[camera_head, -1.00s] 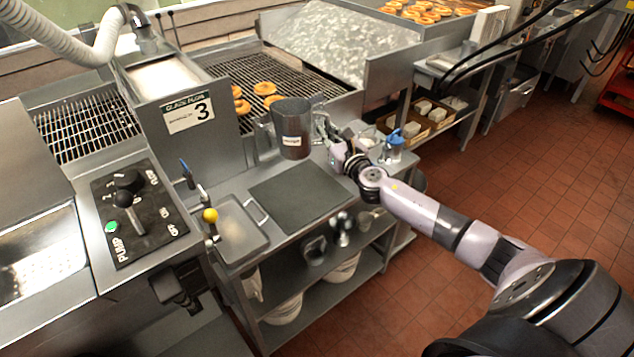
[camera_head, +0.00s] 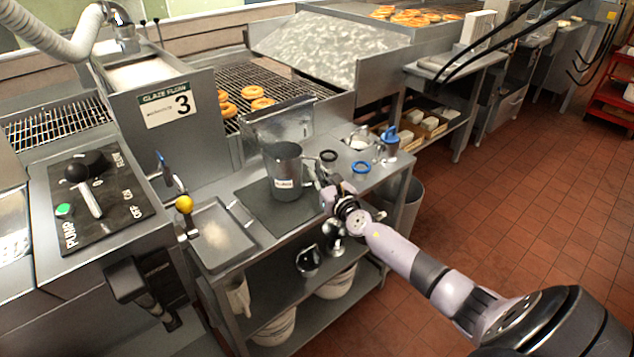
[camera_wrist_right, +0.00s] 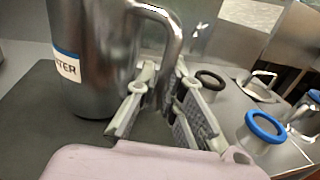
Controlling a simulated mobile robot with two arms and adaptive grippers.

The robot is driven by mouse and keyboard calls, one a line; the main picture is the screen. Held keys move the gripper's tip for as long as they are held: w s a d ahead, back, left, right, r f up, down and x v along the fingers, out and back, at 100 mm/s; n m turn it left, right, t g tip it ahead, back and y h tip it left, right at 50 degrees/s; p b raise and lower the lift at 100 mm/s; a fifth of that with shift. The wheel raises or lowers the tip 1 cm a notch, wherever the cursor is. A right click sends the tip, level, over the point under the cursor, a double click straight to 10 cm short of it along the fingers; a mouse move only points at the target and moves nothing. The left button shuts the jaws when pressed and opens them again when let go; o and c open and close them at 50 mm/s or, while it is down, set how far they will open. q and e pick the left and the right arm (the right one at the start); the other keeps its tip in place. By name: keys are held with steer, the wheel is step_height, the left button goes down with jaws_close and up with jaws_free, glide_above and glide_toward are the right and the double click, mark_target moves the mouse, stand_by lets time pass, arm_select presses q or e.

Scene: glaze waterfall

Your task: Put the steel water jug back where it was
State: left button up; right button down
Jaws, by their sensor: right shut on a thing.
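The steel water jug (camera_head: 284,172) is upright at the dark mat (camera_head: 262,212) on the steel counter. In the right wrist view the jug (camera_wrist_right: 95,45) shows a white label with a blue band, reading "TER". Its base is at the mat's surface; I cannot tell whether it touches fully. My right gripper (camera_head: 318,178) is on the jug's right side, shut on its handle. In the right wrist view the gripper's fingers (camera_wrist_right: 160,105) lie around the lower part of the handle. My left gripper is not in view.
A blue ring (camera_head: 361,167) and a dark ring (camera_head: 328,156) lie right of the jug. A steel tray (camera_head: 212,222) and a yellow-knobbed lever (camera_head: 184,204) are to the left. A clear-looking bin (camera_head: 278,125) stands behind the jug.

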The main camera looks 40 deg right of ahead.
stand_by(0.3)
steer(key=shift+f, duration=0.2)
steer(key=c, duration=1.7)
jaws_free()
steer(key=shift+r, duration=0.1)
steer(key=shift+r, duration=0.2)
steer(key=s+a, duration=0.1)
steer(key=s, duration=1.1)
steer(key=shift+a+f+p, duration=0.15)
steer(key=shift+a+p, duration=0.1)
steer(key=shift+p, duration=0.15)
